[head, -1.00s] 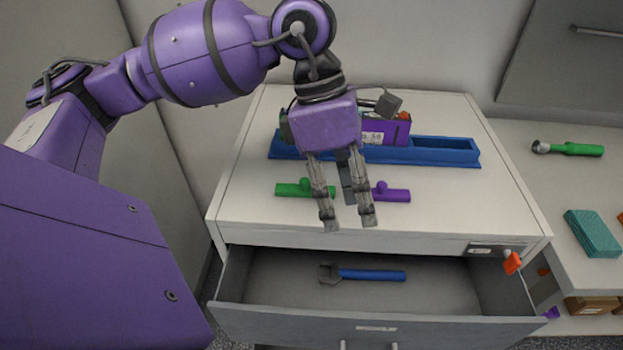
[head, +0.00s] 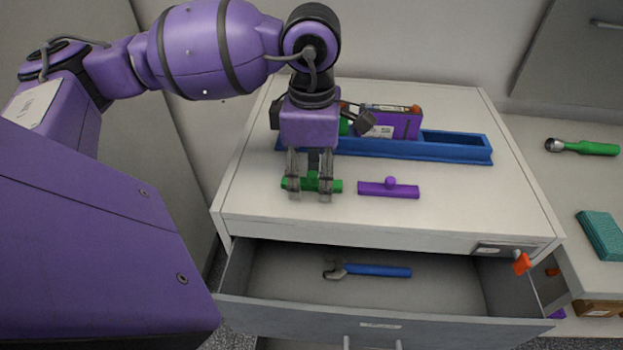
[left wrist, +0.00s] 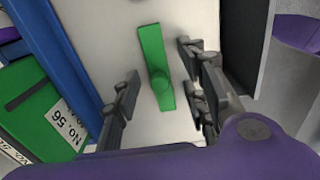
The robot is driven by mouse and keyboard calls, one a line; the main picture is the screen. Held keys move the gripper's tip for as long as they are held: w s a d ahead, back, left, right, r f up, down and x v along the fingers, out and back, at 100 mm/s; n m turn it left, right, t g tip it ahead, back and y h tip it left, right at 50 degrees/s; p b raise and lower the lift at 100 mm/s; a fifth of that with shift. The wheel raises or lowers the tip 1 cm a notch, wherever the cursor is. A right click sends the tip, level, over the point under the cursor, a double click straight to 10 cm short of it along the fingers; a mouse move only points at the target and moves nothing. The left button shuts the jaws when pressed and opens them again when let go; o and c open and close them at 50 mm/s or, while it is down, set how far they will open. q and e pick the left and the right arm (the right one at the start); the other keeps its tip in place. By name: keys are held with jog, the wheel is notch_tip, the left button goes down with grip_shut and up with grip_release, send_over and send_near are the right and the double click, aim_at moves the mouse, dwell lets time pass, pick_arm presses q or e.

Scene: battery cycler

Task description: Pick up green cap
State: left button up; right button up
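The green cap (head: 334,186), a short bar with a round knob on top, lies on the white cabinet top in front of the blue tray. My left gripper (head: 311,190) points down over it with its fingers open, one on each side of the knob. In the left wrist view the green cap (left wrist: 155,65) lies between the open fingers, with a gap to them on both sides. Whether the fingertips reach the bar's height is hard to tell. My right gripper is not in view.
A purple cap (head: 388,189) lies just right of the green one. The blue tray (head: 460,143) behind holds a purple block (head: 400,122) and a green block (left wrist: 42,112). Below, an open drawer (head: 440,285) holds a blue-handled wrench (head: 372,270). A green-handled tool (head: 597,149) lies far right.

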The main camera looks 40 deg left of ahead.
pick_arm(q)
jog(key=shift+c, duration=0.4)
jog(key=c, duration=0.9)
jog(key=shift+o, duration=0.2)
